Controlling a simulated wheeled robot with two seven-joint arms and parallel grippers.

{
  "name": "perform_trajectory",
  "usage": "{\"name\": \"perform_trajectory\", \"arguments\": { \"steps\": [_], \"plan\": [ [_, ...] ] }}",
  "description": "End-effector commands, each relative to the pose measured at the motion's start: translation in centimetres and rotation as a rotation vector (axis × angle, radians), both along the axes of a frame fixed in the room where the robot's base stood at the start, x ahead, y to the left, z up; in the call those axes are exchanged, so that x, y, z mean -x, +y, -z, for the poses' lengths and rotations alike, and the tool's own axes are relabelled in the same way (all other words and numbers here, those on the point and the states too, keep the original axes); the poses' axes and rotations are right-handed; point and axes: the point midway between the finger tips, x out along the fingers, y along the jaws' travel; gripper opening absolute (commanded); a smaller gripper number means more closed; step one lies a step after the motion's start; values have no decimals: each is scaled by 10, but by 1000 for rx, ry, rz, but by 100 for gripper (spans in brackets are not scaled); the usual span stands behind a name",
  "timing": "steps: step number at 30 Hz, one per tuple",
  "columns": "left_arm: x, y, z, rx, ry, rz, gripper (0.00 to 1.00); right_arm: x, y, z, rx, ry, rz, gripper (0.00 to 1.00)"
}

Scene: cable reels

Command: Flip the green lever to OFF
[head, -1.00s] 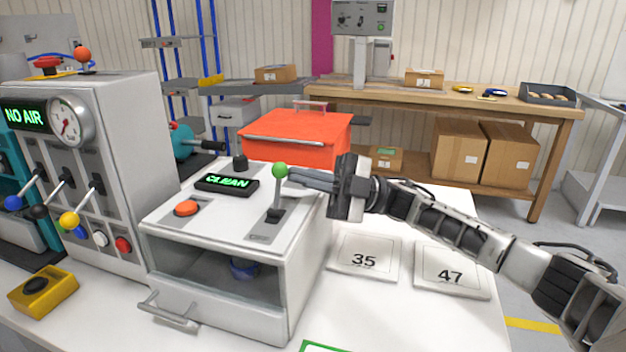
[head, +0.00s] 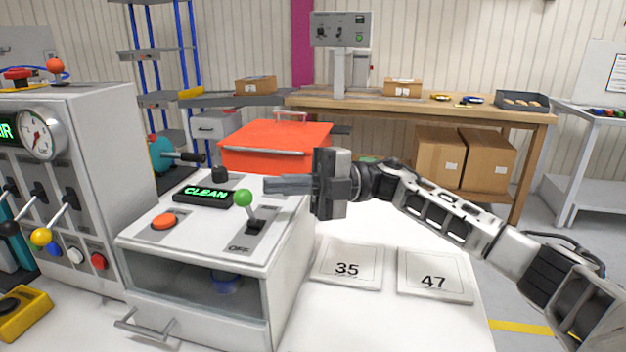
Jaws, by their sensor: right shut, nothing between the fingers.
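The green-knobbed lever (head: 243,197) stands on the top of the white machine (head: 200,240), at its right side. Its stick leans to the left and toward me from a dark slot. The word OFF (head: 238,248) shows on the near end of the lever's plate. My right gripper (head: 266,185) is shut and empty, its fingers pointing left. Its tips are just right of and beyond the green knob, with a small gap in the picture. My left gripper is not in view.
A CLEAN display (head: 206,194) and an orange button (head: 164,221) are left of the lever. A grey panel with levers and a gauge (head: 41,140) stands further left. Tiles 35 (head: 350,255) and 47 (head: 433,262) lie right. A red box (head: 275,140) is behind.

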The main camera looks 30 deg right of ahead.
Motion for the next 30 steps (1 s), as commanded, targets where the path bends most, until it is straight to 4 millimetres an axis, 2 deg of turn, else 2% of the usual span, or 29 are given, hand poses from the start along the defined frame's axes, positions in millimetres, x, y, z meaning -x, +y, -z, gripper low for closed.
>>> {"name": "perform_trajectory", "arguments": {
  "steps": [7,12,18,24,30],
  "plan": [
    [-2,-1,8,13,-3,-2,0,4,-49,0,4,-2,7,0],
    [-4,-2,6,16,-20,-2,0,11,-87,-3,2,-1,5,0],
    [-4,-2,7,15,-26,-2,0,15,-119,-7,1,-2,4,0],
    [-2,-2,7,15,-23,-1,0,18,-131,-8,1,-2,0,0],
    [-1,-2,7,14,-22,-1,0,18,-132,-8,1,-1,1,0]
  ]
}}
